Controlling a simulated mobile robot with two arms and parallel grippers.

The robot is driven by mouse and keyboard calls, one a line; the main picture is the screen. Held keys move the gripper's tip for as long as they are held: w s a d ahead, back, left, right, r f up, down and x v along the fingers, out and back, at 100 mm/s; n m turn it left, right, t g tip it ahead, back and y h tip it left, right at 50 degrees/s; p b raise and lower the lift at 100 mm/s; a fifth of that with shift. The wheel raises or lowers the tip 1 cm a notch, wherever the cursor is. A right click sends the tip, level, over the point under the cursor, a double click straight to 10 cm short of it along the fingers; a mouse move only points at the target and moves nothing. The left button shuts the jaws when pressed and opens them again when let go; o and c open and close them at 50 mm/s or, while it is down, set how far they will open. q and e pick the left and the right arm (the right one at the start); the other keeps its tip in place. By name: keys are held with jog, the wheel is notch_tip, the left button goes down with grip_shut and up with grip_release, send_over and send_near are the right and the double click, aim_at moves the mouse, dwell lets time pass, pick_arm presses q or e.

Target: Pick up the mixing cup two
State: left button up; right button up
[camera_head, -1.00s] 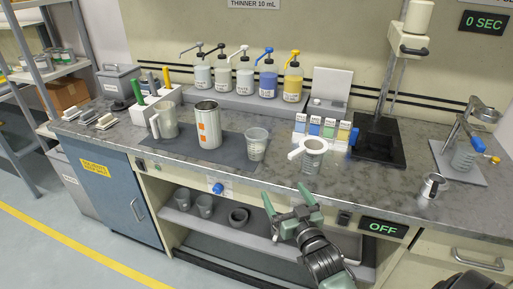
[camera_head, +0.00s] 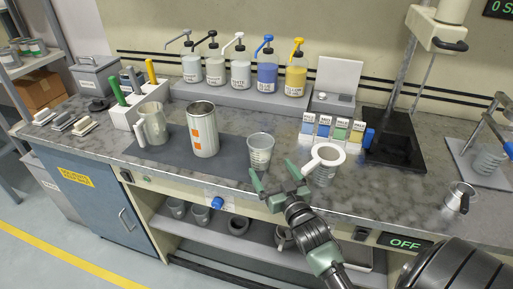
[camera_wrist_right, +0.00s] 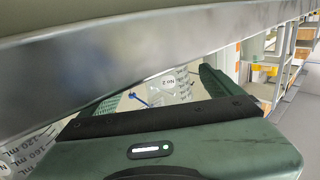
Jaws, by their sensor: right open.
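A clear graduated cup (camera_head: 260,155) stands upright on the counter at the right end of the dark mat. My right gripper (camera_head: 275,178) is open and empty at the counter's front edge, just in front of and between these cups. In the right wrist view, a clear cup marked "No 2" (camera_wrist_right: 174,84) shows between the open fingers, partly hidden by the gripper body. Part of another graduated cup (camera_wrist_right: 28,145) shows at left. My left gripper is not in view.
A large metal can (camera_head: 203,135) and a clear pitcher (camera_head: 152,128) stand left on the mat. Pump bottles (camera_head: 240,70) line the raised back ledge. Small colour-labelled boxes (camera_head: 323,128) stand behind the strainer. A small metal cup (camera_head: 458,197) stands at right.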

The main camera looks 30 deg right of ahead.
aim_at(265, 161)
jog(key=shift+w+r, duration=0.45)
jog(key=shift+w, duration=0.05)
jog(key=x, duration=0.1)
jog(key=p+x, duration=0.1)
jog(key=x, duration=0.3)
jog(key=shift+w+a+f, duration=0.1)
jog(key=shift+a+f, duration=0.15)
jog(key=shift+a, duration=0.05)
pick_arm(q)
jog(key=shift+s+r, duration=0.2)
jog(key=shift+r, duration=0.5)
pick_arm(e)
jog(key=c, duration=1.6)
jog(key=shift+r, duration=0.1)
jog(key=shift+r, duration=0.1)
pick_arm(q)
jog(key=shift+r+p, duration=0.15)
jog(key=shift+p, duration=0.15)
pick_arm(e)
notch_tip(265, 161, up, 20)
jog(key=shift+f, duration=0.1)
